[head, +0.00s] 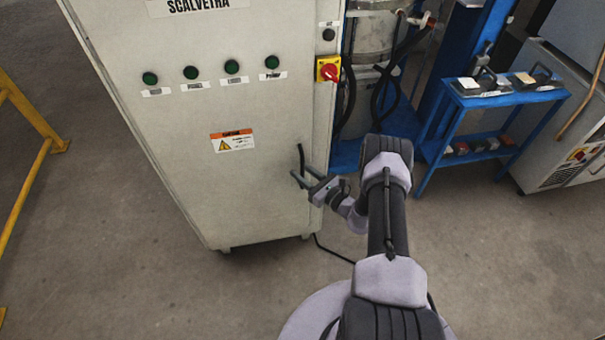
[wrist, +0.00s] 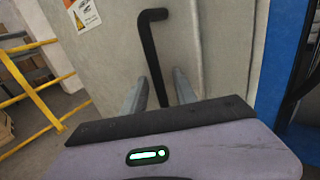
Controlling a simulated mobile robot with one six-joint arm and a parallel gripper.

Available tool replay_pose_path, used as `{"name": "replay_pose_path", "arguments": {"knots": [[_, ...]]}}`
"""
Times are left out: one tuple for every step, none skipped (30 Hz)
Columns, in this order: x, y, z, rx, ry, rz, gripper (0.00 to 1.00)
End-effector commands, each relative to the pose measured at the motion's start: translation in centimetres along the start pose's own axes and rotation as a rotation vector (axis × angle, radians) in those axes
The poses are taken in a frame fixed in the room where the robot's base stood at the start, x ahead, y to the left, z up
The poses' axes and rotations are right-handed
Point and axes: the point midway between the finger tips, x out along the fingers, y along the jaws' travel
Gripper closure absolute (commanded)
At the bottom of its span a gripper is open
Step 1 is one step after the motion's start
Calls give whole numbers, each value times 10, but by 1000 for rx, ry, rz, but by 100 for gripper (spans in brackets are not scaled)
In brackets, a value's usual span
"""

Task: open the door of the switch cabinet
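The switch cabinet (head: 185,185) is a tall pale grey box with a flat front door. The door looks closed. Its black bar handle (head: 301,156) stands near the lower right of the front; it also shows in the wrist view (wrist: 150,48), bent at its top end. My gripper (head: 301,175) is at the lower part of the handle. In the wrist view its two grey fingers (wrist: 160,88) are apart, with the handle running down between them. A gap shows beside the bar, and its lower end is hidden behind my gripper body.
A red and yellow rotary switch (head: 328,69) and a dark round lock (head: 328,35) sit on the right edge strip. A blue table (head: 470,100) and machine frame stand to the right. A yellow railing (head: 35,125) is at left. Floor before the cabinet is clear.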

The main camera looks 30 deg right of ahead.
Motion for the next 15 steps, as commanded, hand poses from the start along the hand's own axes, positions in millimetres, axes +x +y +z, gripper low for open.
{"name": "replay_pose_path", "arguments": {"knots": [[0,0,0,0,0,0,66],[0,0,0,0,0,0,66],[0,0,0,0,0,0,66],[0,0,0,0,0,0,66],[0,0,0,0,0,0,68],[0,0,0,0,0,0,75],[0,0,0,0,0,0,81],[0,0,0,0,0,0,87],[0,0,0,0,0,0,95],[0,0,0,0,0,0,100],[0,0,0,0,0,1,100],[0,0,0,0,0,1,100],[0,0,0,0,0,1,100],[0,0,0,0,0,1,100],[0,0,0,0,0,1,100]]}}
